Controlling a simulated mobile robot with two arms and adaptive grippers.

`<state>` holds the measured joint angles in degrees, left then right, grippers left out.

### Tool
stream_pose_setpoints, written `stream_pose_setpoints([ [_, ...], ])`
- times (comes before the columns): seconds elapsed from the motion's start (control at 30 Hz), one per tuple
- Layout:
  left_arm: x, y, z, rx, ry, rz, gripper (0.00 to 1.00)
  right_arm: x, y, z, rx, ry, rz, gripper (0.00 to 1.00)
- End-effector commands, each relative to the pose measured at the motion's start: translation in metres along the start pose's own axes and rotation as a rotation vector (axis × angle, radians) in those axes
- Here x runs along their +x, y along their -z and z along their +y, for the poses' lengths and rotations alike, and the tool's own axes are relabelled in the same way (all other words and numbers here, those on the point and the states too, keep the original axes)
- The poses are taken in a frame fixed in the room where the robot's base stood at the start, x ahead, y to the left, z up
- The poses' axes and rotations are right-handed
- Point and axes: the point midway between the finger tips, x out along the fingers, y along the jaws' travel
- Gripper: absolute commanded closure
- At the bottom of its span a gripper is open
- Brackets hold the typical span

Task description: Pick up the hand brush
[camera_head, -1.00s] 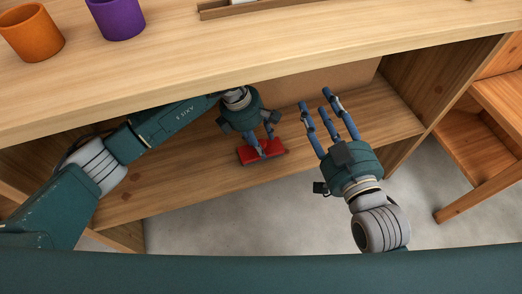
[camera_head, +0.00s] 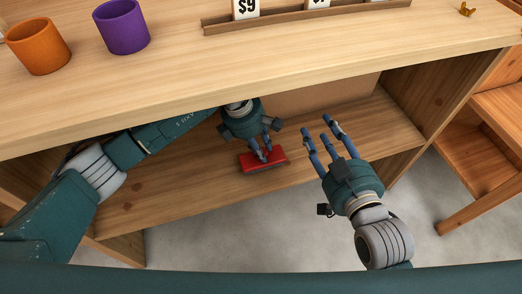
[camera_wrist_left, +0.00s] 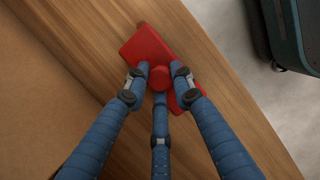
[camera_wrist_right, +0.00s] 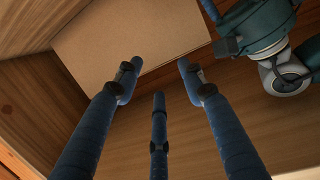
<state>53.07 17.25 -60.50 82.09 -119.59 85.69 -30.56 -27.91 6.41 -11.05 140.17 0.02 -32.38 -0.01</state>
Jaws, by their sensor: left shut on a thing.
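The red hand brush (camera_head: 276,158) lies on the lower wooden shelf under the counter, near the shelf's front edge. My left gripper (camera_head: 264,153) reaches down from above and is shut on the brush. In the left wrist view the brush (camera_wrist_left: 148,46) shows between and beyond the fingers (camera_wrist_left: 158,78), with a round red knob in the middle of them. The fingers hide part of it. My right gripper (camera_head: 317,130) is open and empty, in front of the shelf opening to the right of the brush. Its spread fingers also show in the right wrist view (camera_wrist_right: 158,75).
The counter top (camera_head: 300,60) overhangs the shelf (camera_head: 190,185). An orange cup (camera_head: 38,48) and a purple cup (camera_head: 124,28) stand on it, beside a wooden rack (camera_head: 290,22) with price cards. A side panel (camera_head: 440,105) closes the shelf at right.

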Motion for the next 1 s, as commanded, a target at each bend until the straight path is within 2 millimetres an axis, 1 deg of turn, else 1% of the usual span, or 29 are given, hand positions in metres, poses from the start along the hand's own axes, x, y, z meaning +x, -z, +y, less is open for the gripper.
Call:
stream_pose_setpoints([
  [0.03,-0.008,-0.002,0.001,0.001,-0.002,-0.001,1.0,-0.002,-0.006,0.001,-0.001,-0.002,-0.036,0.6],
  [0.13,-0.019,-0.005,0.001,0.001,-0.004,-0.001,1.0,-0.006,-0.025,0.003,-0.001,-0.007,-0.118,0.6],
  [0.17,-0.02,-0.006,-0.003,0.002,-0.001,0.0,1.0,-0.007,-0.031,0.004,-0.001,-0.008,-0.143,0.6],
  [0.2,-0.018,-0.007,-0.013,0.004,0.001,0.0,1.0,-0.01,-0.039,0.005,-0.001,-0.01,-0.179,0.6],
  [0.37,-0.016,-0.015,-0.05,0.005,0.002,0.0,1.0,-0.024,-0.072,0.009,-0.001,-0.019,-0.328,0.6],
  [0.5,-0.014,-0.021,-0.086,0.005,0.002,-0.001,1.0,-0.04,-0.099,0.013,0.0,-0.028,-0.456,0.6],
  [0.6,-0.012,-0.026,-0.111,0.005,0.002,-0.002,1.0,-0.052,-0.115,0.015,0.001,-0.032,-0.535,0.6],
  [0.7,-0.011,-0.03,-0.133,0.004,0.003,-0.001,1.0,-0.063,-0.127,0.016,0.003,-0.036,-0.599,0.6],
  [0.8,-0.01,-0.034,-0.15,0.003,0.001,-0.002,1.0,-0.072,-0.137,0.017,0.004,-0.038,-0.65,0.6],
  [0.9,-0.008,-0.036,-0.163,0.002,0.001,0.0,1.0,-0.079,-0.143,0.018,0.005,-0.04,-0.682,0.6],
  [1.0,-0.008,-0.038,-0.172,0.001,0.001,0.0,1.0,-0.083,-0.147,0.018,0.005,-0.042,-0.704,0.6],
])
